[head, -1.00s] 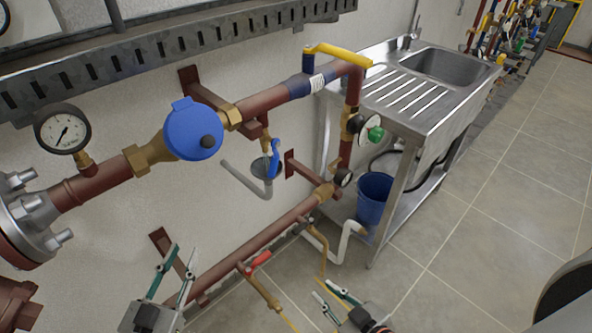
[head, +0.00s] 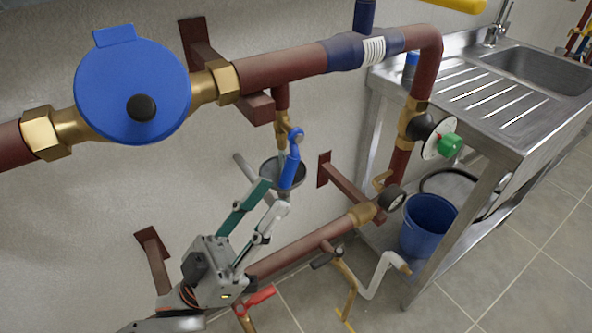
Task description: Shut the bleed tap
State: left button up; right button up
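A small brass tap (head: 283,128) hangs on a short red-brown branch below the upper pipe; I take it as the bleed tap. Its blue lever (head: 290,165) points down, over a dark round funnel (head: 270,170) with a grey drain pipe. My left gripper (head: 274,196) reaches up from the lower left. Its two fingers, one green and one silver, stand apart with nothing seen between them. The tips are just below the lever's lower end and overlap the funnel in the picture. I cannot tell whether they touch. My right gripper is out of view.
A large blue-capped brass fitting (head: 133,85) sits on the upper pipe. A red-handled tap (head: 254,300) is below the lower pipe, near my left gripper. A steel sink (head: 470,110) and a blue bucket (head: 428,225) stand right. Floor is clear at lower right.

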aim_at(289, 186)
pick_arm(q)
jog(key=shift+x, duration=3)
